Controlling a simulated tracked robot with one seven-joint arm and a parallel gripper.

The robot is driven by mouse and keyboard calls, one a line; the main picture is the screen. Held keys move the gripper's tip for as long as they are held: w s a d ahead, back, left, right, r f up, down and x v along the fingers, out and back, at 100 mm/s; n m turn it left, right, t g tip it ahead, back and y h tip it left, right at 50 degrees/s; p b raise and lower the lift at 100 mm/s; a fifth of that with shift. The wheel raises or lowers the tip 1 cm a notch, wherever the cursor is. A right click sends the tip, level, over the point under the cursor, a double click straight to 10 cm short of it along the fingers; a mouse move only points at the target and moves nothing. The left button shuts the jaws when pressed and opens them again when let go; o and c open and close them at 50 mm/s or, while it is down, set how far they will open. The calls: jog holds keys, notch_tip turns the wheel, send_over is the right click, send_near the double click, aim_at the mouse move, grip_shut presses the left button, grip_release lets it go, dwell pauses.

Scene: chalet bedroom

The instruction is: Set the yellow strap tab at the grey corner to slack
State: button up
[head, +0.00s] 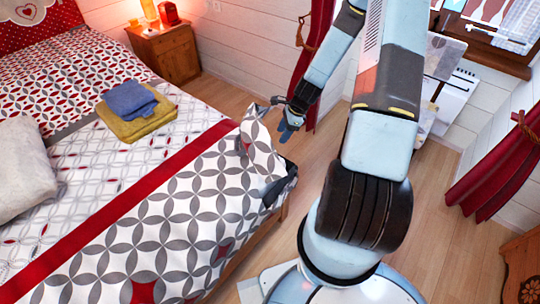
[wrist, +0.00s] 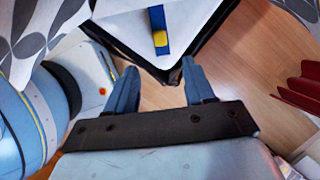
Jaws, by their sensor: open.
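The yellow strap tab (wrist: 160,39) shows in the wrist view near the lower end of a short blue strap (wrist: 156,17). The strap lies on a pale surface with dark edges at the bed's corner. In the head view the dark grey corner (head: 284,184) sticks out below the lifted patterned cover; I cannot make out the tab there. My gripper (wrist: 160,84) is open and empty, its two blue fingers apart, with the tab beyond them and between their lines. In the head view my gripper (head: 288,122) is beside the bed's near right corner.
The patterned bedspread (head: 150,215) is folded up at the corner. Folded blue and yellow cloths (head: 135,108) lie on the bed. A wooden nightstand (head: 168,50) stands behind. Red curtains (head: 500,165) hang at the right. Wooden floor (head: 440,225) is clear right of my base.

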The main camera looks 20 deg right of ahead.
jog(key=x, duration=1.4)
jog(key=shift+c, duration=0.2)
grip_shut()
dwell(0.4)
